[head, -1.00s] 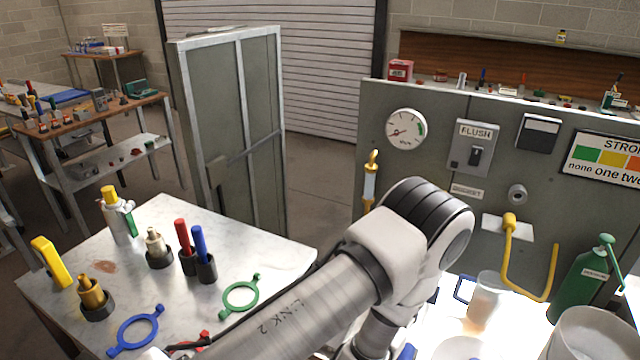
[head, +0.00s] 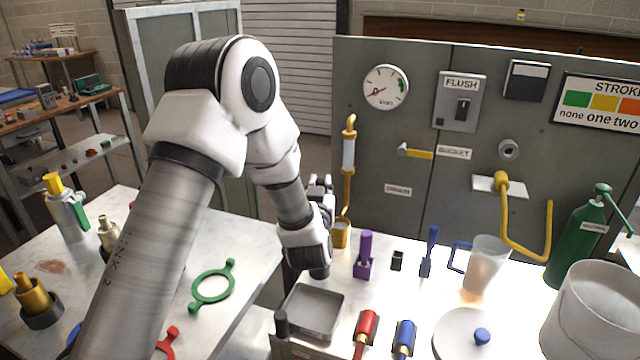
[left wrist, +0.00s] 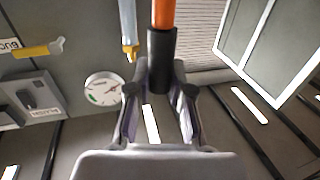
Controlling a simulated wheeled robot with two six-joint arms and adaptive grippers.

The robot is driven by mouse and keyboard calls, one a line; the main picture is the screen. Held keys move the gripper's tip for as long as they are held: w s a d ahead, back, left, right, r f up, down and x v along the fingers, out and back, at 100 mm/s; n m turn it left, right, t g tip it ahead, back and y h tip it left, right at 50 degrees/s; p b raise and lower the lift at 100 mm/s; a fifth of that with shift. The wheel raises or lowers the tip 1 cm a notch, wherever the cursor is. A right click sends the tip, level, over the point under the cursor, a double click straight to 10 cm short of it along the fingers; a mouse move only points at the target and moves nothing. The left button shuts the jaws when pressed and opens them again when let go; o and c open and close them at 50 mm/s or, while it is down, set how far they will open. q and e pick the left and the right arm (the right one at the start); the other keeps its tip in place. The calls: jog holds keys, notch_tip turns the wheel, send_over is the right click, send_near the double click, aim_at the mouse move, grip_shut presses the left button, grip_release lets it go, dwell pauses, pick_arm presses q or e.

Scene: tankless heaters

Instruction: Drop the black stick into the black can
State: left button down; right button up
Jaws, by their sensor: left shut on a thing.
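My left gripper (left wrist: 160,95) is shut on a black cylinder, taken to be the black stick (left wrist: 162,60), in the left wrist view. An orange rod-like part lines up with its far end; I cannot tell whether it belongs to it. In the head view my left gripper (head: 322,188) is in front of the grey panel, and the held stick is not clear there. A dark upright cylinder (head: 281,323) stands by the left side of a grey tray; I cannot tell whether it is the black can. My right gripper is not in view.
The grey tray (head: 338,309) lies below my left wrist. A purple piece (head: 364,262), red tool (head: 366,326), blue tool (head: 404,336) and clear jug (head: 486,265) are to its right. The grey panel (head: 450,200) stands behind. A yellow-ended pipe (head: 348,165) is close to my gripper.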

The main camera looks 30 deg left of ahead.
pick_arm(q)
notch_tip(320, 180, down, 11)
jog(key=b, duration=0.7)
jog(key=shift+a, duration=0.1)
jog(key=c, duration=1)
grip_release()
jog(key=b+v, duration=0.2)
jog(key=v, duration=0.8)
jog(key=shift+f, duration=0.1)
